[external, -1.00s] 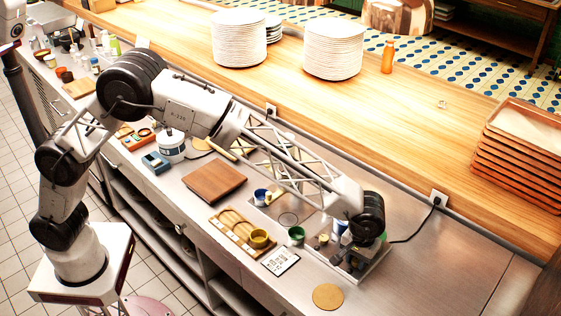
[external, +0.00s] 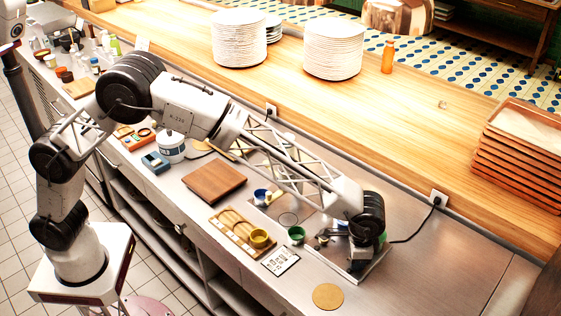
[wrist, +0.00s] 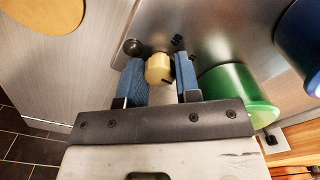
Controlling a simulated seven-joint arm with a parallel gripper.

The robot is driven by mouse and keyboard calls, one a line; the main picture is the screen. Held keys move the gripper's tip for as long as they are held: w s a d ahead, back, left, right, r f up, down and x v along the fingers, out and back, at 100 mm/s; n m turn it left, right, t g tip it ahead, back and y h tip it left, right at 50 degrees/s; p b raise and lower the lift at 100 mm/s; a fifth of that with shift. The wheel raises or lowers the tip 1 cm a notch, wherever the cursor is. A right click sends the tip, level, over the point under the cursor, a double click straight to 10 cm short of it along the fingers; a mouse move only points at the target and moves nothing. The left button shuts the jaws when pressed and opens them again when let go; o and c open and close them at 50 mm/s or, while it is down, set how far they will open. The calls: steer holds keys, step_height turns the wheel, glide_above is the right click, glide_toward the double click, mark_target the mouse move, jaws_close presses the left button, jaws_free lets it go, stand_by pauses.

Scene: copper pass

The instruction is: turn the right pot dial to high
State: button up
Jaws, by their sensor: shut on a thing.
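A pale yellow dial (wrist: 158,68) sits between the two blue fingers of my gripper (wrist: 158,76) in the wrist view. The gripper is shut on it, one finger on each side. Small black marks (wrist: 178,42) lie on the metal surface just beyond the dial. A green pot (wrist: 238,92) is close to the right finger, and a blue pot (wrist: 302,42) is farther right. In the external view my wrist and gripper (external: 326,238) are low over the metal unit (external: 356,274) and hide the dial. I cannot tell the dial's setting.
A dark round knob (wrist: 132,47) is just left of the dial. In the external view, a green cup (external: 296,234), a wooden rack (external: 229,231) with a yellow cup (external: 259,239) and a white card (external: 281,261) lie left of the unit. A round tan mat (external: 327,296) lies in front.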

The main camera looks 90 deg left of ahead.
steer(key=m, duration=0.4)
steer(key=shift+m, duration=0.3)
stand_by(0.4)
steer(key=o, duration=0.9)
steer(key=shift+r, duration=0.15)
steer(key=shift+r, duration=3.75)
